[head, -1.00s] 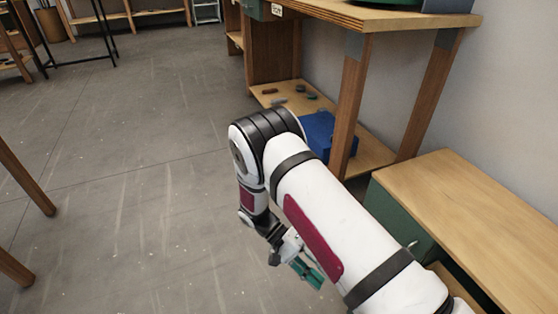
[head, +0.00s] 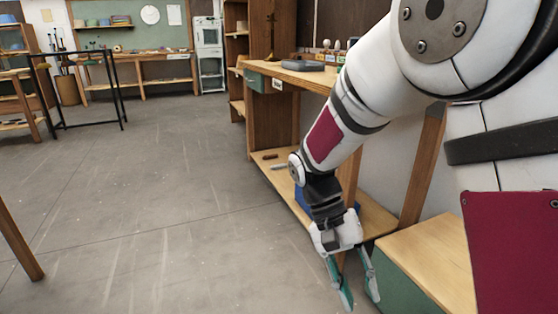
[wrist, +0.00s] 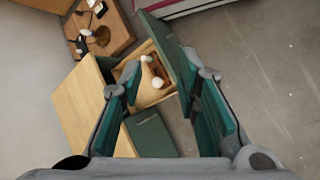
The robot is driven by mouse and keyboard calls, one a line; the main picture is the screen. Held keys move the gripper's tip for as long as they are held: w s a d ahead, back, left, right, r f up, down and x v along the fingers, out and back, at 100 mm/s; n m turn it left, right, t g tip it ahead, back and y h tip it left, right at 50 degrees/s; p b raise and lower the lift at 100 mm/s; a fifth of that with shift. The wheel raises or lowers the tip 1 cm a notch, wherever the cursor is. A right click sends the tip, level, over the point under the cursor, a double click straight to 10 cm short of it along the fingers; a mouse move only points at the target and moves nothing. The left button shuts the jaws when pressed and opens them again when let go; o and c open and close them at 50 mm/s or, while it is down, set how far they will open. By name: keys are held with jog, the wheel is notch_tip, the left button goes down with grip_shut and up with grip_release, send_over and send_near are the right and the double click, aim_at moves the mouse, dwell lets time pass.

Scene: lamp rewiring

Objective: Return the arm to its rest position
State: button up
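My white and maroon arm comes in from the right of the head view, with its end hanging down. My gripper (head: 359,297) points downward, its two teal-padded fingers apart and nothing between them. It hangs in front of the wooden workbench, beside the green cabinet with the wooden top (head: 432,250). In the wrist view the gripper (wrist: 168,80) is also open and empty. Beyond its fingers, the cabinet top (wrist: 82,105) and an open drawer (wrist: 163,48) show below. Small white rounded objects (wrist: 157,83) lie in the drawer; I cannot tell exactly what they are.
The workbench (head: 300,78) stands along the right wall with a lower shelf. A black metal frame (head: 84,88) stands at the far left, and a wooden leg (head: 20,232) at near left. The grey floor (head: 170,190) between is clear. A small wooden surface (wrist: 112,32) holds items.

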jog(key=s+d+r+n+t+y, duration=0.1)
jog(key=s+d+r+t+y, duration=0.25)
jog(key=s+r, duration=0.7)
jog(key=s+d+n+t, duration=0.1)
jog(key=s+d+t, duration=0.15)
jog(key=s, duration=0.85)
notch_tip(320, 180, up, 38)
jog(key=t+p, duration=0.4)
jog(key=p, duration=3.2)
jog(key=shift+s+a+r+n+y, duration=0.15)
jog(key=shift+s+a+n+y, duration=0.05)
jog(key=shift+a+n+y, duration=0.2)
